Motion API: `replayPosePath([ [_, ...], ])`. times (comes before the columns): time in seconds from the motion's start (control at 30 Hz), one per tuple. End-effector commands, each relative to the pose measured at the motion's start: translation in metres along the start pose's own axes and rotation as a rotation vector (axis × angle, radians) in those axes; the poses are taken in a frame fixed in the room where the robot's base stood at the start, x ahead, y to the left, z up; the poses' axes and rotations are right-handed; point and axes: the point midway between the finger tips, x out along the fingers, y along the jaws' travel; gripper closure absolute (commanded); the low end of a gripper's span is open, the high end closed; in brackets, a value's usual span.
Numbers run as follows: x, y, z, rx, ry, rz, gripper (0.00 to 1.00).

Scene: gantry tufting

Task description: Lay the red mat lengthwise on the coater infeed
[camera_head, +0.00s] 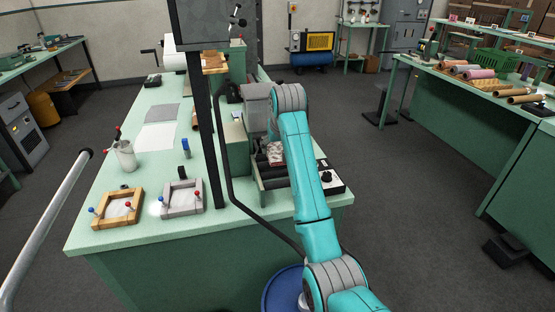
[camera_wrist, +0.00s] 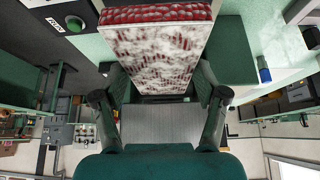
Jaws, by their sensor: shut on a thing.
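The red mat (camera_wrist: 158,50) fills the upper middle of the wrist view, its broad face mottled white over red and its end edge red. My gripper (camera_wrist: 160,92) has one finger at each side of the mat and is shut on it. In the head view a small part of the mat (camera_head: 276,153) shows beside my turquoise arm, above the coater infeed (camera_head: 266,182), a dark roller bed at the bench's right side. My arm hides much of the infeed and the gripper there. I cannot tell whether the mat touches the infeed.
A wooden frame (camera_head: 117,208) and a grey frame (camera_head: 182,198) lie at the bench's front left. A dark post rises between them and the coater. A blue drum (camera_head: 284,288) stands below my arm.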

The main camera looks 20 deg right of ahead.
Motion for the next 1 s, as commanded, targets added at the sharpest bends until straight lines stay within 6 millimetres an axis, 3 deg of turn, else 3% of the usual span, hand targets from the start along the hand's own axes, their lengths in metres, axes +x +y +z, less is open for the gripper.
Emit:
replayPosePath([
  [0.5, 0.038, -0.001, 0.033, 0.000, -0.001, 0.000, 0.62],
  [0.87, 0.042, -0.001, 0.036, 0.000, 0.000, 0.000, 0.62],
  [0.9, 0.043, -0.001, 0.036, 0.000, 0.000, 0.000, 0.26],
  [1.0, 0.042, -0.001, 0.036, 0.000, 0.000, 0.000, 0.03],
])
